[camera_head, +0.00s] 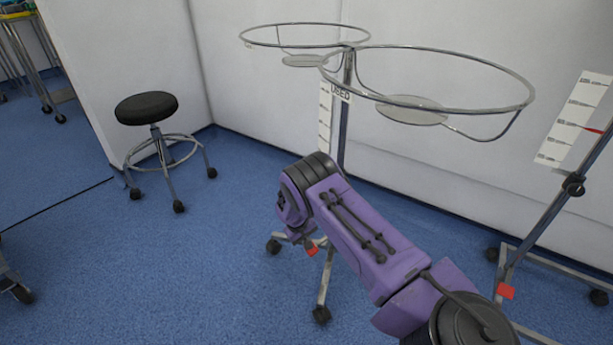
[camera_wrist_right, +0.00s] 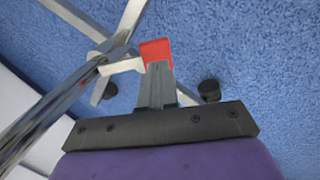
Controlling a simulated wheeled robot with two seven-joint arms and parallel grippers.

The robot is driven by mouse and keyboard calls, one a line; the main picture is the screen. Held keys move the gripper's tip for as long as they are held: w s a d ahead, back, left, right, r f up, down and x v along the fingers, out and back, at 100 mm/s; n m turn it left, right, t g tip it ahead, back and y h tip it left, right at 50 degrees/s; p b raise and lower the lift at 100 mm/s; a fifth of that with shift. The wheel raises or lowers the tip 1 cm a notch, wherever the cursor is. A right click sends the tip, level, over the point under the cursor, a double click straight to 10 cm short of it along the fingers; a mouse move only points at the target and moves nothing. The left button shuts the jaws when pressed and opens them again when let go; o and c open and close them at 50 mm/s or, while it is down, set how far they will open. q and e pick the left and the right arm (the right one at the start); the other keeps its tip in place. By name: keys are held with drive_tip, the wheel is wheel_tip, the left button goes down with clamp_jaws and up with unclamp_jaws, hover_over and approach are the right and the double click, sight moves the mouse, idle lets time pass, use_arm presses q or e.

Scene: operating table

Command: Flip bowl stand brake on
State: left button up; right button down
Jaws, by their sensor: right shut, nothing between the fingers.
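The bowl stand (camera_head: 345,130) has two metal rings on a pole and a wheeled base. Its red brake pedal (camera_head: 311,248) shows low on the base, just below my purple right arm. In the right wrist view the red pedal (camera_wrist_right: 156,49) is directly at the tips of my right gripper (camera_wrist_right: 158,75), which is shut and empty. I cannot tell whether the fingertips touch the pedal. A pale bracket joins it to the stand's metal legs. My left gripper is in neither view.
A black wheeled stool (camera_head: 147,108) stands at the left by the white wall. Another wheeled stand (camera_head: 540,225) with a red pedal (camera_head: 506,291) is at the right.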

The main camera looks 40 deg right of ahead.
idle(0.3)
use_arm(q)
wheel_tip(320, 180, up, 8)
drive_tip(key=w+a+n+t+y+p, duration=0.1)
drive_tip(key=p, duration=0.6)
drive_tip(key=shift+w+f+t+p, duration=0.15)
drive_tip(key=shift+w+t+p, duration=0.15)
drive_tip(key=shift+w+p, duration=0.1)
use_arm(e)
drive_tip(key=a+v, duration=0.2)
drive_tip(key=v, duration=1.2)
drive_tip(key=shift+w+f, duration=0.15)
drive_tip(key=shift+f, duration=0.15)
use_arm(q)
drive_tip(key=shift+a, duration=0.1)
